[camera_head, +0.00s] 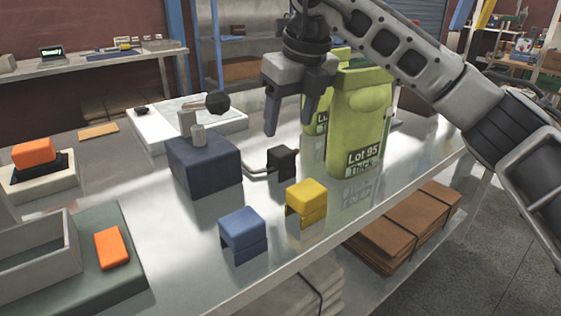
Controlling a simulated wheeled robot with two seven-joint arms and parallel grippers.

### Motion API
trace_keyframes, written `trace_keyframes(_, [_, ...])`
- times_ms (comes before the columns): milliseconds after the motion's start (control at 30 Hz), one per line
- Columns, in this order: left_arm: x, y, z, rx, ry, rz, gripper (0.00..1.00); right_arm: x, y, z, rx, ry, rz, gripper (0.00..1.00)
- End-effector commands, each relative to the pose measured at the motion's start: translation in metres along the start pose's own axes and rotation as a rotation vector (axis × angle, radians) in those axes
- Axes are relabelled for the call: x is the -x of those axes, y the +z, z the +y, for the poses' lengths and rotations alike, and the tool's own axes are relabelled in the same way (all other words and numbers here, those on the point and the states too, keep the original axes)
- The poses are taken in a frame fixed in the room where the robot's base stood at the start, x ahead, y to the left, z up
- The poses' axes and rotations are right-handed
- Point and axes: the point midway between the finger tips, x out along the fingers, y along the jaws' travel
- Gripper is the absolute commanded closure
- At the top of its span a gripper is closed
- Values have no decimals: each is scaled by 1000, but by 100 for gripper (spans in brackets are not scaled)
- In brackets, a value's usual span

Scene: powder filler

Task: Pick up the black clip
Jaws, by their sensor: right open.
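The black clip (282,162) is a small dark block on the metal table, right of a dark blue-grey box. It stands behind the yellow clip (306,202) and left of the green bags. My right gripper (290,129) hangs above the black clip, fingers pointing down. Its fingers are apart with nothing between them, and a gap shows between them and the clip. A blue clip (242,234) stands nearer the front edge. My left gripper is not in view.
A green bag labelled Lot 95 (357,118) stands close right of the gripper, with another behind it. The dark box (204,166) with a black-knobbed lever stands left. A thin bent metal rod (256,172) lies by the black clip. An orange block (112,248) lies at left.

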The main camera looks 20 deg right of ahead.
Motion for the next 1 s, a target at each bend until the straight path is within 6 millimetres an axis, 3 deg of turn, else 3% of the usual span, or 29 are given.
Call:
trace_keyframes(133, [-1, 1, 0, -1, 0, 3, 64, -29, -1, 0, 1, 1, 2, 38])
trace_keyframes(467, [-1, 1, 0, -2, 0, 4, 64, -51, -1, 2, 3, 1, 1, 38])
trace_keyframes(733, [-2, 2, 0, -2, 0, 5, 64, -89, -3, 6, 2, 1, 1, 38])
trace_keyframes(1000, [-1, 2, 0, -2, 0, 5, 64, -95, -2, 6, 3, 2, -2, 38])
